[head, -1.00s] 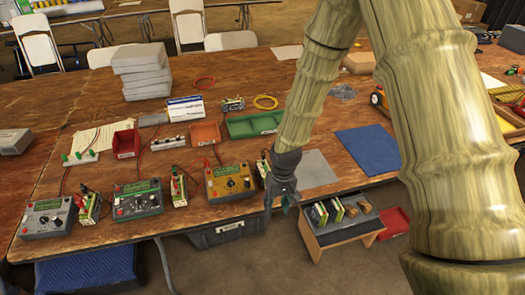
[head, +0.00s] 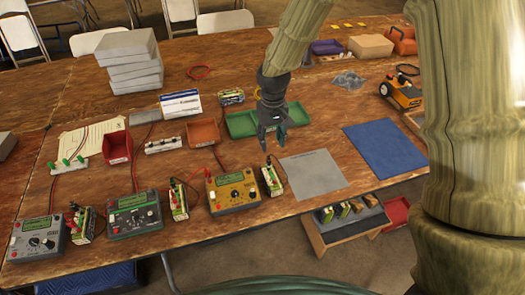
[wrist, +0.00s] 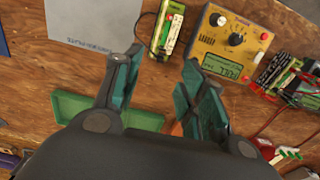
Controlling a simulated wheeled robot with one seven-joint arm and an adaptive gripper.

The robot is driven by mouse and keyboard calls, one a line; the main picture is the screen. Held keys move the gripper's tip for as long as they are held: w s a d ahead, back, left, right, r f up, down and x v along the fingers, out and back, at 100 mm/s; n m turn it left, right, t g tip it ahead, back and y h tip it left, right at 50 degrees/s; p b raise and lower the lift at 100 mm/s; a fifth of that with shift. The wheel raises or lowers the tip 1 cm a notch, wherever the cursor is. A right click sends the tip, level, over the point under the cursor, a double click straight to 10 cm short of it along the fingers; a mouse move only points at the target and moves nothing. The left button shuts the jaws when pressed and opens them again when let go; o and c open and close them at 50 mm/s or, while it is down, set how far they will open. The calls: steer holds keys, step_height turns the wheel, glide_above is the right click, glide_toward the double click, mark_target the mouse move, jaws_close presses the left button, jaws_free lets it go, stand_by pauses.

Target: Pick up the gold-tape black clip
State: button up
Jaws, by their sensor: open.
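My gripper (head: 273,143) is open and empty above the table, just behind a small green-and-cream battery pack (head: 272,180). In the wrist view the pack (wrist: 168,32) lies beyond the open fingertips (wrist: 163,60). A dark clip or lead end (head: 267,161) shows at the top of this pack. I cannot make out gold tape on it, so I cannot tell if it is the gold-tape black clip. The yellow charger (head: 233,191) stands left of the pack; it also shows in the wrist view (wrist: 232,45).
A green tray (head: 240,125) lies behind my gripper. A grey mat (head: 313,173) and a blue mat (head: 385,148) lie to the right. Grey and green chargers (head: 36,238) (head: 133,213) with packs and leads stand left. A low shelf unit (head: 345,225) stands past the front edge.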

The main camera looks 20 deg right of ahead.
mark_target(269, 158)
steer(key=shift+w+d+f, duration=0.15)
steer(key=shift+w+f, duration=0.1)
steer(key=shift+w, duration=0.05)
steer(key=shift+f, duration=0.3)
steer(key=f, duration=0.2)
steer(key=f+p, duration=0.1)
steer(key=shift+a+f, duration=0.3)
steer(key=shift+f, duration=0.3)
steer(key=shift+s, duration=0.1)
steer(key=shift+f+p, duration=0.9)
steer(key=shift+f, duration=0.45)
steer(key=shift+w+f+p, duration=0.2)
steer(key=shift+f+p, duration=0.15)
steer(key=shift+f, duration=0.95)
